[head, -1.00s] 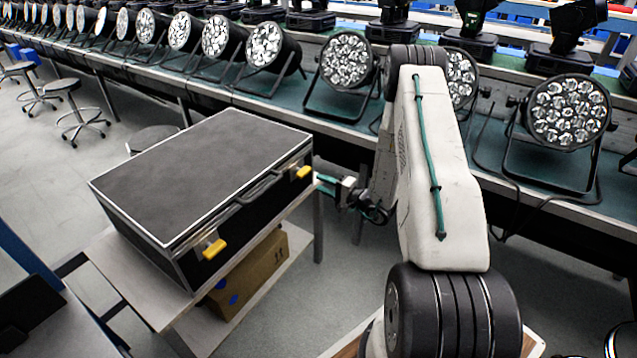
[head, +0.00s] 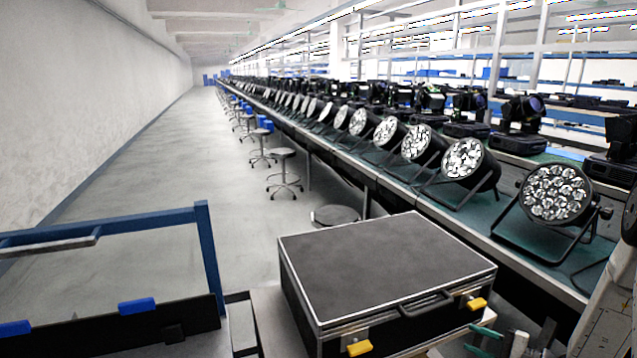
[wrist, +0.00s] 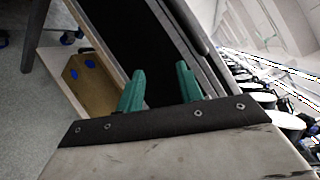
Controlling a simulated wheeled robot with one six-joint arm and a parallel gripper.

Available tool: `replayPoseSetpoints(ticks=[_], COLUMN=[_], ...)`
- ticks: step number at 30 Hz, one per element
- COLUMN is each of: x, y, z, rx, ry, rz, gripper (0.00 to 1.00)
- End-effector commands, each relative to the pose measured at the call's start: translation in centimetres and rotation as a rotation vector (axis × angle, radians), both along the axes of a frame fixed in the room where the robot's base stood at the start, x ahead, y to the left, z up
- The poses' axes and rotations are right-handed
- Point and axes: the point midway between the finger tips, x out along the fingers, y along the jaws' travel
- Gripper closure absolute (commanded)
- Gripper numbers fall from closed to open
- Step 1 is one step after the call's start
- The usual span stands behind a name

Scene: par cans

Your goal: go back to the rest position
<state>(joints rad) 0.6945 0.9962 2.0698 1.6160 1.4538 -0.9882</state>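My gripper (wrist: 160,86) shows two green fingers standing apart with nothing between them, so it is open and empty. In the head view my gripper (head: 482,338) is at the bottom right, near the front right corner of the black case, partly cut off by the frame. The black case (head: 385,262) is shut, with a grey top, a front handle and two yellow latches. In the wrist view the case (wrist: 118,38) fills the space beyond the fingers; I cannot tell the exact gap.
The case stands on a low table (head: 268,318). A cardboard box (wrist: 88,82) sits below it. A long bench with par cans (head: 556,193) runs along the right. Stools (head: 283,172) line the bench. A blue-framed cart (head: 208,258) stands left. The aisle floor (head: 170,165) is clear.

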Motion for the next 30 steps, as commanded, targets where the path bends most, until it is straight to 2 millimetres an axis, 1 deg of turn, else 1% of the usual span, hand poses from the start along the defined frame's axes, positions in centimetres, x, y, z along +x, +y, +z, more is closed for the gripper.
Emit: replayPoseSetpoints(ticks=[1, 5, 8, 9, 11, 12, 15, 21, 27, 30], x=[-0.6, -2.9, -5.2, -6.3, -8.0, -9.2, -12.0, -17.4, -22.0, -24.0], y=[1.3, 4.5, 7.1, 8.0, 9.2, 9.9, 11.3, 12.8, 12.9, 12.7], z=[1.6, 5.5, 8.7, 10.0, 11.8, 12.9, 15.5, 19.8, 23.3, 24.9], rx=[0.003, -0.007, -0.054, -0.082, -0.133, -0.172, -0.284, -0.554, -0.858, -1.013], ry=[0.028, 0.122, 0.2, 0.233, 0.28, 0.309, 0.376, 0.471, 0.504, 0.492], rz=[0.07, 0.256, 0.41, 0.469, 0.554, 0.606, 0.717, 0.879, 0.958, 0.974], gripper=[0.64, 0.64, 0.64, 0.64, 0.64, 0.64, 0.64, 0.64, 0.64, 0.64])
